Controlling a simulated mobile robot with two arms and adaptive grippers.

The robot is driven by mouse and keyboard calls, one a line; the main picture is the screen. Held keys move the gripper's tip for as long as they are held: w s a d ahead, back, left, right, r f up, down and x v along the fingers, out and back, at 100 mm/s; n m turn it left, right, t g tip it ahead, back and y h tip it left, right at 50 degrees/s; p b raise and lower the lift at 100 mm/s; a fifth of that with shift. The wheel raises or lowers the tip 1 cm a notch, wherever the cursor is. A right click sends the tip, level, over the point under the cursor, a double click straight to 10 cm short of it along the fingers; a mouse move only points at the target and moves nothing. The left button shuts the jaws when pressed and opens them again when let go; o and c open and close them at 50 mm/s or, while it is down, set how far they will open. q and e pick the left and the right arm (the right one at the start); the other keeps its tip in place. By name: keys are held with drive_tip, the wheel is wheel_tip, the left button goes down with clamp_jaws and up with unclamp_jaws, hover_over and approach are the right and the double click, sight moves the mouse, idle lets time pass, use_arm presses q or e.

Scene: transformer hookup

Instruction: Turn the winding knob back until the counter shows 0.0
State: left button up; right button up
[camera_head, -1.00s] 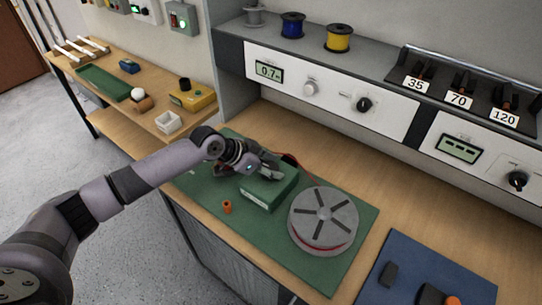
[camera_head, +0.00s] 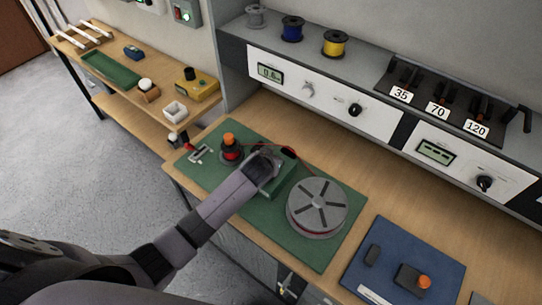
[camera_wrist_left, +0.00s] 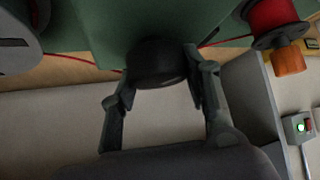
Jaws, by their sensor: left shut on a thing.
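The counter (camera_head: 270,73) is a small display on the white panel; its blurred digits seem to read about 0.6. A green box (camera_head: 278,186) stands on the green mat, beside a large grey reel (camera_head: 318,205). My left gripper (camera_head: 272,167) is at the green box and hides part of it. In the left wrist view, my left gripper (camera_wrist_left: 158,82) is shut on a round black knob (camera_wrist_left: 155,60), with one finger on each side. My right gripper is out of view.
A red-wound spool with an orange top (camera_head: 230,146) stands on the green mat (camera_head: 205,172); a red wire runs from it past the box. A blue mat (camera_head: 390,285) with small parts lies at right. Bare wood lies behind the mats.

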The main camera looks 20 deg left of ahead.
use_arm(q)
drive_tip(key=shift+n+y, duration=0.9)
drive_tip(key=shift+n, duration=0.3)
drive_tip(key=o, duration=1.2)
drive_tip(key=v, duration=1.2)
drive_tip(key=shift+w+d+r, duration=0.15)
